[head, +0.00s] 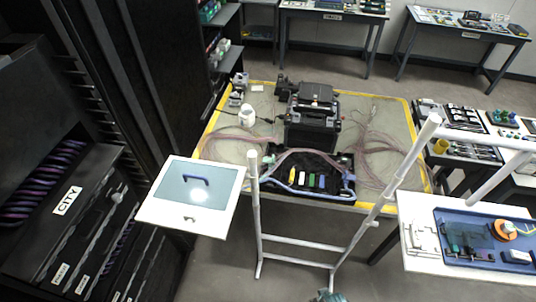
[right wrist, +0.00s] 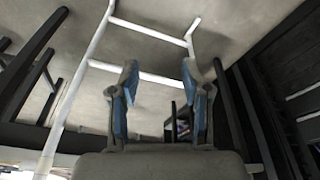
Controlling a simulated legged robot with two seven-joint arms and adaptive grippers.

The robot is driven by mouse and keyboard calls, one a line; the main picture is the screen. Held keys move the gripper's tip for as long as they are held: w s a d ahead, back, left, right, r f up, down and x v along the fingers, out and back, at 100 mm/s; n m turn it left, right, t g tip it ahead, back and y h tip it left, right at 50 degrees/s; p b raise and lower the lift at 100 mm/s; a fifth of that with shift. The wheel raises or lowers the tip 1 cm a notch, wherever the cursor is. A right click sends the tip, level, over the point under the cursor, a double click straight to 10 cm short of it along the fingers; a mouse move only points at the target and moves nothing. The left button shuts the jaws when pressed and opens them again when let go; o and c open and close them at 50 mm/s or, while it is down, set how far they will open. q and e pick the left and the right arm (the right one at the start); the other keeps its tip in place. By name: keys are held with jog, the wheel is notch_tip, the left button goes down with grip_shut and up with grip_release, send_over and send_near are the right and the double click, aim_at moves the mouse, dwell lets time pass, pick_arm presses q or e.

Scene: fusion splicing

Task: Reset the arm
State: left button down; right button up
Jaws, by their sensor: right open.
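My right gripper (right wrist: 158,72) is open and empty in the right wrist view, its two blue-padded fingers standing apart. Behind them are the floor and the pale tube frame (right wrist: 140,78), with a dark cabinet to the right. In the head view, only a small teal-grey part shows at the bottom edge, too little to tell which part of me it is. My left gripper is not in view.
A white tube stand (head: 257,215) rises in front of the yellow-edged table (head: 215,135), which bears a black splicer (head: 312,125) and a tool tray (head: 345,193). A white panel (head: 160,215) is at left, a white table (head: 410,263) at right. Dark cabinets line the left.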

pick_arm(q)
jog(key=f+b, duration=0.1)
jog(key=b, duration=0.1)
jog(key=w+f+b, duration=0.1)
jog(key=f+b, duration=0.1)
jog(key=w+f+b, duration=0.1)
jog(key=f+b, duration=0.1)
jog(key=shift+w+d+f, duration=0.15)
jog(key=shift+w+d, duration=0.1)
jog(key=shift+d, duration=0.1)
pick_arm(e)
jog(key=s+f, duration=0.5)
jog(key=f, duration=0.5)
jog(key=s+d+f+g, duration=0.1)
jog(key=s+f, duration=0.5)
jog(key=f, duration=0.5)
jog(key=s+d+f, duration=0.1)
jog(key=s+f, duration=0.4)
jog(key=f, duration=0.5)
jog(key=shift+s+d+f+g, duration=0.25)
jog(key=shift+g, duration=0.05)
